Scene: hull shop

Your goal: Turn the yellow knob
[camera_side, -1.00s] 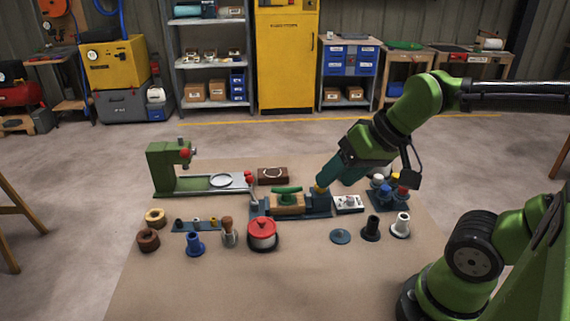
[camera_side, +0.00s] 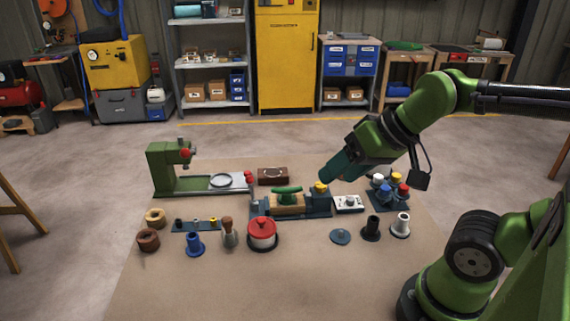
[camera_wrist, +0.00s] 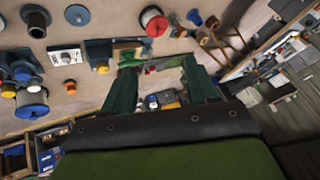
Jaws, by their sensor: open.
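The yellow knob (camera_side: 320,187) stands at the right end of a blue vise-like fixture (camera_side: 318,204) on the mat. The fixture holds a tan block (camera_side: 288,205) with a green handled piece (camera_side: 287,190) on top. My gripper (camera_side: 328,176) is just above and to the right of the knob in the side view, tilted down toward it, apart from it as far as I can tell. In the wrist view my gripper (camera_wrist: 158,68) has its two fingers spread with nothing between them close by. The knob (camera_wrist: 102,67) shows there just left of the left finger.
A white switch box (camera_side: 348,204) sits right of the fixture. A blue tray with coloured knobs (camera_side: 388,205) stands further right. A red-lidded pot (camera_side: 262,234) is in front, and a green press (camera_side: 165,170) stands left. The mat's front is clear.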

